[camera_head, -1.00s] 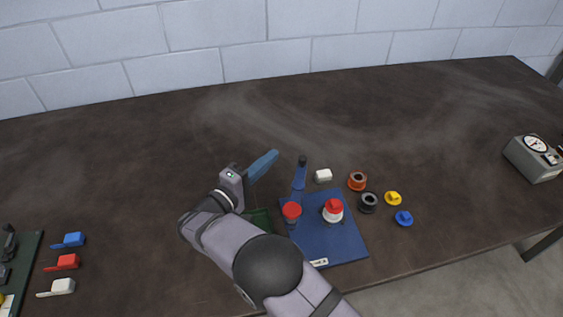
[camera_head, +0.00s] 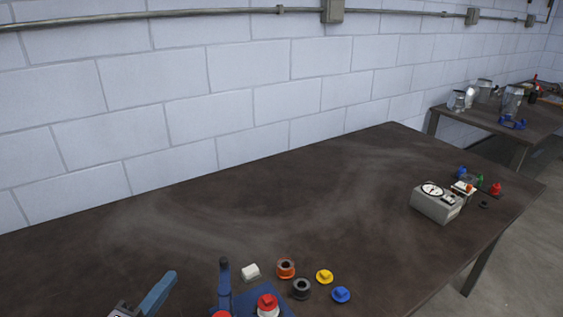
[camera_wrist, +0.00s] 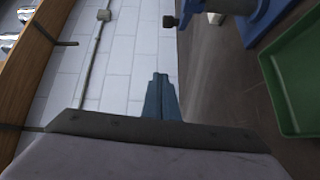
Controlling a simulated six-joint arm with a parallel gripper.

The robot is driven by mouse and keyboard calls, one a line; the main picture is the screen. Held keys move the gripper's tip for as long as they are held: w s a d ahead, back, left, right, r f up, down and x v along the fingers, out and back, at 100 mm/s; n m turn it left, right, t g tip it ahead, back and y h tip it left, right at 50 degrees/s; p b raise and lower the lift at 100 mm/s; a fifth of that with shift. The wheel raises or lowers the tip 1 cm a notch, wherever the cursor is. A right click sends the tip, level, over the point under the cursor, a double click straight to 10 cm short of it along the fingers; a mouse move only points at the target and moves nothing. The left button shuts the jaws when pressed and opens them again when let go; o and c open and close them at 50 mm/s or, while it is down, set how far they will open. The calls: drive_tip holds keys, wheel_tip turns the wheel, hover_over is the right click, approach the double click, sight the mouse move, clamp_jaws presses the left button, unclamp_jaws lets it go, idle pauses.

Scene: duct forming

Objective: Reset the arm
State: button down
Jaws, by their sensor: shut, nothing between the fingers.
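My gripper (camera_head: 160,292) shows at the bottom left of the head view, its blue fingers pointing up and right above the dark table (camera_head: 300,215). Its fingers (camera_wrist: 162,97) are closed together with nothing between them in the wrist view. Most of my arm is below the head view's edge. A blue stand with an upright, dark-topped post (camera_head: 224,280) is just right of the gripper, apart from it.
Near the stand are a red-topped white piece (camera_head: 267,305), a white block (camera_head: 251,272), orange (camera_head: 286,268) and black (camera_head: 300,289) rings, and yellow (camera_head: 324,276) and blue (camera_head: 341,294) pieces. A grey gauge box (camera_head: 436,203) stands right. A green tray (camera_wrist: 300,85) shows in the wrist view.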

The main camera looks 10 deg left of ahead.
drive_tip(key=w+d+r+m+g+y, duration=0.1)
drive_tip(key=w+r+m+y, duration=0.2)
drive_tip(key=w, duration=0.9)
drive_tip(key=w+d+m+g+y+p, duration=0.1)
drive_tip(key=w+d+g+y, duration=0.2)
drive_tip(key=d, duration=0.5)
drive_tip(key=w+d+m+g+p, duration=0.1)
drive_tip(key=w+d+g, duration=0.1)
drive_tip(key=w+d, duration=0.5)
drive_tip(key=s+d+f+m+g+h, duration=0.1)
drive_tip(key=s+d+f+m+g, duration=0.2)
drive_tip(key=s+d, duration=0.7)
drive_tip(key=s+d+f+m+g+h+p, duration=0.1)
drive_tip(key=s+d+f+m+g+h, duration=0.1)
drive_tip(key=s+d, duration=0.8)
drive_tip(key=s+d+f+m+g+h, duration=0.1)
drive_tip(key=s+d+f+m+g, duration=0.3)
drive_tip(key=s+d, duration=0.6)
drive_tip(key=d+m+g, duration=0.2)
drive_tip(key=d, duration=0.2)
drive_tip(key=shift+d+g+h+p, duration=0.4)
